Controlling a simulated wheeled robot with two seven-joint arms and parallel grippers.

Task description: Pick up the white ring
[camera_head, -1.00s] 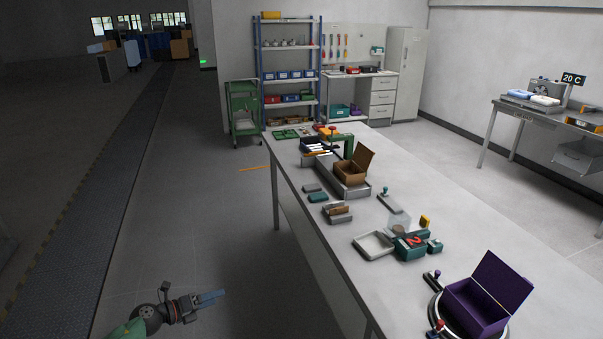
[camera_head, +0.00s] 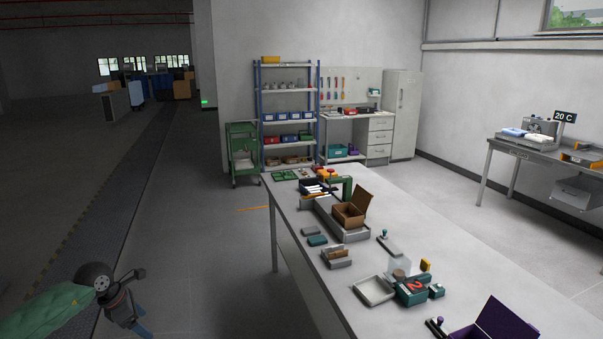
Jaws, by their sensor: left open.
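I cannot make out a white ring in the head view. My left gripper (camera_head: 143,333) is at the bottom left, over the floor and well left of the long table (camera_head: 450,248). It is open, points down, and its fingertips run close to the picture's lower edge. I see nothing held in it. My right gripper is out of view.
The table holds a white tray (camera_head: 373,290), a teal box (camera_head: 411,291), an open brown box (camera_head: 349,214) and an open purple box (camera_head: 505,322). A blue-framed shelf (camera_head: 289,105) and green cart (camera_head: 243,152) stand behind. The floor left of the table is clear.

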